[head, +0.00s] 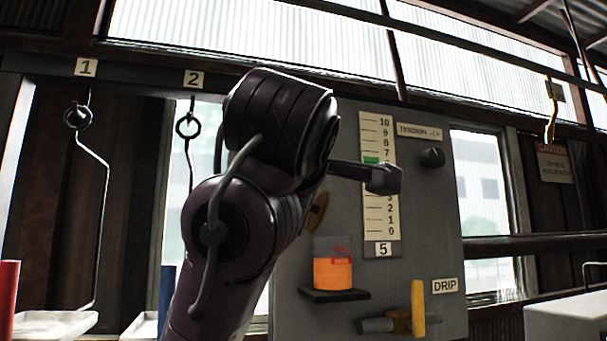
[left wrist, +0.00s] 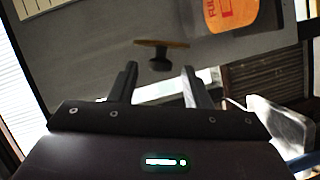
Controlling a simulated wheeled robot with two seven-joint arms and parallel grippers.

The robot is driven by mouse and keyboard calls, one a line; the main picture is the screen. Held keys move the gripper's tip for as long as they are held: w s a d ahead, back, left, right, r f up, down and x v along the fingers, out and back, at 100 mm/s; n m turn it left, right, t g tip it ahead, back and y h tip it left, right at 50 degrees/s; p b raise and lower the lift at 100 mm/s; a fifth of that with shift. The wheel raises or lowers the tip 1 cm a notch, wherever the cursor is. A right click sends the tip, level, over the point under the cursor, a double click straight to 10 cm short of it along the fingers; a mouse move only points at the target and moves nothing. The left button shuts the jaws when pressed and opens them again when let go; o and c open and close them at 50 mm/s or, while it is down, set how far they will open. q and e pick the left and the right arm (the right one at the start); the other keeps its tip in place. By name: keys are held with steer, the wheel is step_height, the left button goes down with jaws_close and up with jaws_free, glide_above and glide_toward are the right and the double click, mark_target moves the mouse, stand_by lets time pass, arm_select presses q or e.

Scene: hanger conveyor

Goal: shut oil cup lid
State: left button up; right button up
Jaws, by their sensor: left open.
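The oil cup (head: 332,272) stands on a small dark shelf on the grey panel, with clear upper walls and orange contents. Its orange body and red label also show at the top right of the left wrist view (left wrist: 230,14). The lid, a brown disc (head: 317,210) with a dark knob, stands tilted up above the cup, partly behind my left arm. In the left wrist view the lid (left wrist: 174,43) is seen edge-on, its knob towards my left gripper (left wrist: 157,88). The gripper is open, fingers apart, with the knob ahead of the gap, apparently not touching.
A numbered scale (head: 379,135) with a green marker is on the panel (head: 440,210). A yellow-handled valve (head: 418,308) sits below right of the cup. Hooks hang at the left (head: 103,220). A dark bar (head: 375,178) crosses the scale; I cannot tell what it belongs to.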

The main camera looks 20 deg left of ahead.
arm_select(q)
steer(key=p+x, duration=0.1)
steer(key=x, duration=0.1)
steer(key=shift+w+a, duration=0.1)
steer(key=shift+w, duration=0.25)
steer(key=shift+w+a+f, duration=0.1)
steer(key=shift+w, duration=0.35)
arm_select(e)
step_height(320, 180, up, 2)
steer(key=shift+s+r, duration=0.1)
steer(key=shift+r, duration=0.15)
arm_select(q)
steer(key=shift+s, duration=0.1)
steer(key=c, duration=0.9)
